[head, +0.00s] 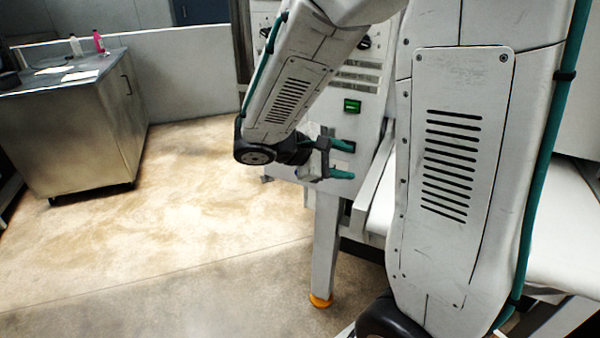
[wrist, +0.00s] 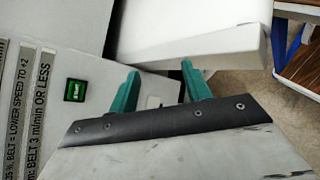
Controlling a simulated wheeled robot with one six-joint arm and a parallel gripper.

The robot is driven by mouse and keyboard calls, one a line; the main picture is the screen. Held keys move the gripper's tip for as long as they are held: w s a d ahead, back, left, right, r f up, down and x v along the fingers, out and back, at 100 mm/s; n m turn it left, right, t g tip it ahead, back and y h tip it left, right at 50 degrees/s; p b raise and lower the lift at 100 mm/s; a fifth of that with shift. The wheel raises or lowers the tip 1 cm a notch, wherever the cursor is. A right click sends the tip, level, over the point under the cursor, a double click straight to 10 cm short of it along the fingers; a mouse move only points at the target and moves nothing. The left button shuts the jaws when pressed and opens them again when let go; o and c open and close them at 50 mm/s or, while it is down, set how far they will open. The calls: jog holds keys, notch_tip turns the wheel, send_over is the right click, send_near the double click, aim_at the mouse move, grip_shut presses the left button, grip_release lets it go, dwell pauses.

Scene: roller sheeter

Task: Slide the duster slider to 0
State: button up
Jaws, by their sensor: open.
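My gripper (head: 348,161) is open in front of the lower part of the white machine panel (head: 372,135), with its two teal fingers apart. In the wrist view, my gripper (wrist: 158,80) has a finger at each side of a small pale block (wrist: 154,102) on the panel. I cannot tell whether this block is the duster slider, or whether the fingers touch it. No duster label or 0 mark can be read. My arm hides part of the panel in the head view.
A lit green button (head: 352,106) is on the panel above my gripper; it also shows in the wrist view (wrist: 75,90), beside printed instruction strips (wrist: 35,100). A white belt table (head: 575,215) is at the right. A metal cabinet (head: 75,135) stands at the left, with clear floor between.

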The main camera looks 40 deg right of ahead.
jog(key=w+a+f+n+t+h, duration=0.2)
jog(key=w+f+n+t+h, duration=0.1)
jog(key=w+f+n+t, duration=1.25)
jog(key=w+d+g, duration=0.1)
jog(key=w+d, duration=0.1)
jog(key=w+d+f+g, duration=0.1)
jog(key=w+d, duration=0.1)
jog(key=w+d+f+m+g, duration=0.1)
jog(key=w+d, duration=0.1)
jog(key=shift+w, duration=0.1)
